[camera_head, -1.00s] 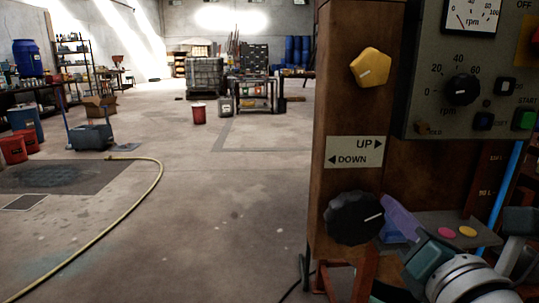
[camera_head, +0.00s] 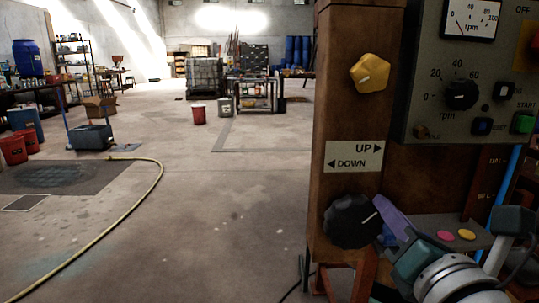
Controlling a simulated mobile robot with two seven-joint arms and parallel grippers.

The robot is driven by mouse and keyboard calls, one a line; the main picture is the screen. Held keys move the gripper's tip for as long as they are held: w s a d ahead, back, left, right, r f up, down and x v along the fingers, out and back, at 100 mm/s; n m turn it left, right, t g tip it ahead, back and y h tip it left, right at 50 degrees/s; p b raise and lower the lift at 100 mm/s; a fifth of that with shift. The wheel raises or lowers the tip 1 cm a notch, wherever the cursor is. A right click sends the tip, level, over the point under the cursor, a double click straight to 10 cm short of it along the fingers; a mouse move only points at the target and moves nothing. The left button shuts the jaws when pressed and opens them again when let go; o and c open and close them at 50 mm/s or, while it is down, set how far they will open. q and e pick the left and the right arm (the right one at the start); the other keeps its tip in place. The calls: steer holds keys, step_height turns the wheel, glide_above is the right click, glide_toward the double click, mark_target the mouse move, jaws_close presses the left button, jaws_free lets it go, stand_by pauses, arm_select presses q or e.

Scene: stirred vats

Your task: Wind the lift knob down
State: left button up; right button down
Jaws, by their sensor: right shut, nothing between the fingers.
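A black fluted knob (camera_head: 351,221) with a white pointer line sits low on the brown post, below the UP/DOWN label (camera_head: 354,157). Its pointer aims up and to the right. A yellow lobed knob (camera_head: 370,72) sits above the label. The label has UP with a right arrow and DOWN with a left arrow. My right gripper (camera_head: 384,215), with purple fingers, is shut and empty at the right edge of the black knob. I cannot tell whether it touches the knob. My left gripper is out of view.
The brown post (camera_head: 344,110) carries a grey control panel (camera_head: 430,80) with a dial, black speed knob (camera_head: 461,95) and buttons at the right. A small shelf (camera_head: 424,223) with pink and yellow discs lies behind my gripper. The floor to the left is open, crossed by a yellow hose (camera_head: 130,218).

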steer(key=shift+a+r, duration=0.35)
steer(key=shift+a, duration=0.3)
steer(key=shift+a+r+p, duration=0.15)
steer(key=shift+a+p, duration=0.15)
steer(key=shift+a, duration=0.5)
steer(key=shift+r+p, duration=0.35)
steer(key=shift+r, duration=0.05)
glide_toward(369, 205)
steer(key=shift+w+a+r+p, duration=0.2)
steer(key=shift+w+a+r, duration=0.05)
steer(key=shift+w+r, duration=0.25)
steer(key=shift+w+a+r+p, duration=0.2)
steer(key=shift+w+r, duration=0.25)
steer(key=shift+r, duration=0.15)
